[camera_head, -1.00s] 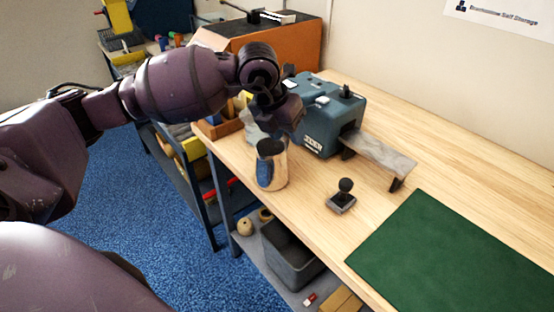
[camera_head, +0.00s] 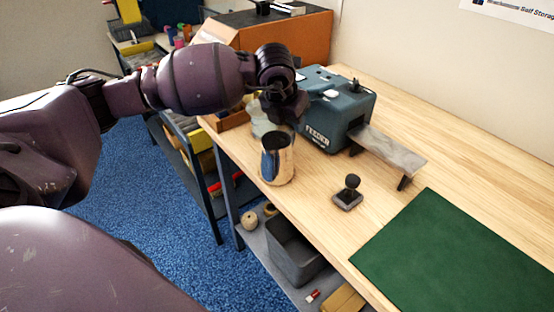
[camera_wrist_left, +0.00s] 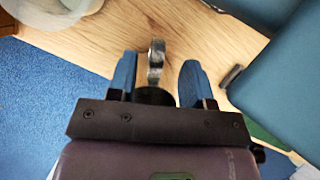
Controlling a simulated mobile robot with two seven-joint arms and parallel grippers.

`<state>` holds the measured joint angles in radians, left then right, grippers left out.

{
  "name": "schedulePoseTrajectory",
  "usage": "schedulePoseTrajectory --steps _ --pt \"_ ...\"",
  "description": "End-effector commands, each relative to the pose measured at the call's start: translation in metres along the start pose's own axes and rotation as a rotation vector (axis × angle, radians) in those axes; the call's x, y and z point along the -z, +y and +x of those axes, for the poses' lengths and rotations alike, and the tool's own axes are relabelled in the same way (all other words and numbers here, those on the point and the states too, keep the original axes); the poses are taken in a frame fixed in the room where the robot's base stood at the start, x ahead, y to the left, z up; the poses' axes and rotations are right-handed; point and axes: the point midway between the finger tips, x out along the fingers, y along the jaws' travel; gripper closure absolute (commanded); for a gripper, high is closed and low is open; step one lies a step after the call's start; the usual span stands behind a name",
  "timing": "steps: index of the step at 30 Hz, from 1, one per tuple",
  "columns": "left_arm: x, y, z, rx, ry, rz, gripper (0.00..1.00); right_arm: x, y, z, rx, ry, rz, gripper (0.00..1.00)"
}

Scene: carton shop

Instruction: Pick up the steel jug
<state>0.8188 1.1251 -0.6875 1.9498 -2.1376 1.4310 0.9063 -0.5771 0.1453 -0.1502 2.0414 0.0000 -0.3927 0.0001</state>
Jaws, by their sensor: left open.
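The steel jug (camera_head: 277,163) stands upright on the wooden bench near its front left edge, shiny with a dark open mouth. My left gripper (camera_head: 285,118) is above and just behind the jug, pointing down; its fingertips are hard to make out in the head view. In the left wrist view my left gripper (camera_wrist_left: 158,80) is open, its two blue fingers apart. A narrow shiny strip of the steel jug (camera_wrist_left: 156,56), seemingly its handle, shows between them without visible contact. The rest of the jug is mostly hidden there. My right gripper is not in view.
A blue feeder machine (camera_head: 338,112) with a grey chute (camera_head: 393,152) stands close to the right of my gripper. A translucent container (camera_head: 260,121) is behind the jug. A small black-knobbed stamp (camera_head: 348,193) and a green mat (camera_head: 455,255) lie to the right.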

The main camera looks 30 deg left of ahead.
Motion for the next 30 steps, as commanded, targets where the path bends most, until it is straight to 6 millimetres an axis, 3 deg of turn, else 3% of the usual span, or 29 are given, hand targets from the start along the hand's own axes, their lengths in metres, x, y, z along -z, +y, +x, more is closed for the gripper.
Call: schedulePoseTrajectory --steps 6,14,24,30 --pt "0.001 0.002 0.032 0.0 0.004 -0.001 0.54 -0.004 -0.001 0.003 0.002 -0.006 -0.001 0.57" --pt "0.0 0.002 0.035 0.001 0.001 0.0 0.54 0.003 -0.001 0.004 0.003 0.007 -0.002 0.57" --pt "0.0 0.002 0.035 0.001 0.001 0.0 1.0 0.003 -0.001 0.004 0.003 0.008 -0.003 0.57" --pt "-0.001 0.001 0.035 0.001 0.0 0.0 1.0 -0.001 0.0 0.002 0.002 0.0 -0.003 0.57"
